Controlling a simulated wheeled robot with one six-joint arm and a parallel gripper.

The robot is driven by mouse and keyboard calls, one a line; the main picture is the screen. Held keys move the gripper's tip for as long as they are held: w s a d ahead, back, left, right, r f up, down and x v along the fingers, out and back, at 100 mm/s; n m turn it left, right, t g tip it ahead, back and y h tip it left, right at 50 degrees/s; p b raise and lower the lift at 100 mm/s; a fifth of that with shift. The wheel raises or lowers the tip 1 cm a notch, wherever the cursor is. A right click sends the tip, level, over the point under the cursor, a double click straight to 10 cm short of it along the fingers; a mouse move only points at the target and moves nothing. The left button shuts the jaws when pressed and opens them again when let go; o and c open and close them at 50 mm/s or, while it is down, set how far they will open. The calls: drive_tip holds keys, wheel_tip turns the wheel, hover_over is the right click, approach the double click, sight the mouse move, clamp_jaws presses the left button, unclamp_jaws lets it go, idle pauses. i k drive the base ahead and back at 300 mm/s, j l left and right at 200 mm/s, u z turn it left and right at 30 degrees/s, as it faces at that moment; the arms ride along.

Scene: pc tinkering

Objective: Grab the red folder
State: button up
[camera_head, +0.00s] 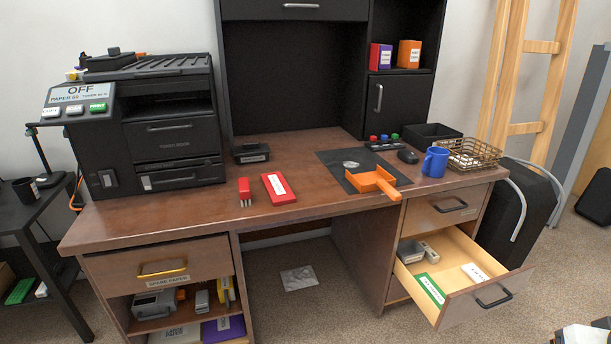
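A flat red item with a white label (278,188), which looks like a folder or a thin box, lies on the wooden desk near its front edge, left of centre. My gripper is not in view.
The desk (330,208) also holds a black printer (165,130), an orange scoop-like tray (370,182) on a dark mat, a blue mug (435,161) and a wire basket (474,154). An open drawer (470,310) juts out at the lower right. Desk surface around the flat red item is mostly clear.

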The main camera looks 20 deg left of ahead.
sight(279, 191)
drive_tip(key=l+u, duration=0.1)
drive_tip(key=u, duration=0.3)
drive_tip(key=k+l+u, duration=0.1)
drive_tip(key=u, duration=0.3)
drive_tip(key=l+u, duration=0.1)
drive_tip(key=u, duration=0.3)
drive_tip(key=k+j, duration=0.05)
